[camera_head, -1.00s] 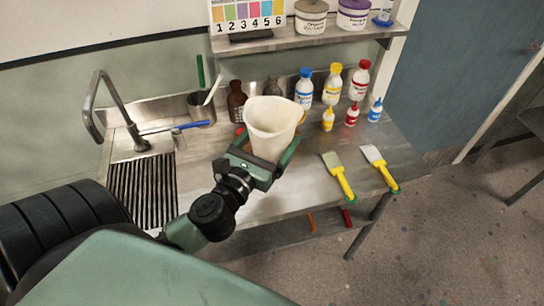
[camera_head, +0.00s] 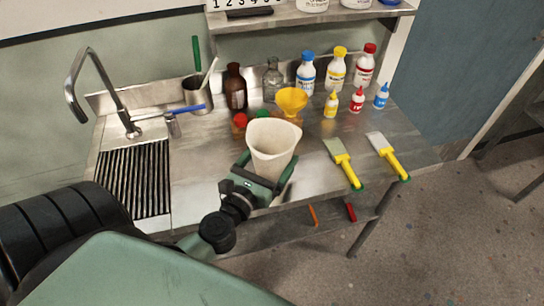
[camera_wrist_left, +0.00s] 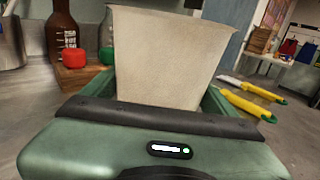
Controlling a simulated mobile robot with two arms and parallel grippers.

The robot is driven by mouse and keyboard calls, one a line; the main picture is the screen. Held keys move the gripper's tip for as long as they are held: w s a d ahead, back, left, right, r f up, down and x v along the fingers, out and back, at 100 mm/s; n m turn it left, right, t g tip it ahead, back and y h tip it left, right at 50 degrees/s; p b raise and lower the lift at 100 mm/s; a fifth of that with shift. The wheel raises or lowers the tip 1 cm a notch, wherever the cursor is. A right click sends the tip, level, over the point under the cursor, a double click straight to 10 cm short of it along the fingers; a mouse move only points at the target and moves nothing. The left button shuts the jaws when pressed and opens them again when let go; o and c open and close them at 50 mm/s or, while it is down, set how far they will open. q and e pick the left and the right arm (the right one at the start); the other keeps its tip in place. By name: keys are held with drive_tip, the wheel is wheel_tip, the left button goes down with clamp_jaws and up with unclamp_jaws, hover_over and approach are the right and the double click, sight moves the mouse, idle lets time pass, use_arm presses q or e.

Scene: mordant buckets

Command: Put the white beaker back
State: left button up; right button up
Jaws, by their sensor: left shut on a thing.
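The white beaker (camera_head: 272,143) is held upright by my left gripper (camera_head: 268,178) over the front part of the steel bench. The gripper's green fingers are shut around the beaker's lower part. In the left wrist view the beaker (camera_wrist_left: 172,60) fills the middle between the fingers. I cannot tell whether its base touches the bench. My right gripper is in neither view.
Behind the beaker stand a yellow funnel (camera_head: 291,101), a brown bottle (camera_head: 236,88), a red cap (camera_head: 240,120) and several coloured bottles. The sink grid (camera_head: 134,181) is left. A shelf (camera_head: 300,20) overhangs the back.

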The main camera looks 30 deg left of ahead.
use_arm(q)
drive_tip(key=shift+f, duration=0.15)
drive_tip(key=o, duration=1.9)
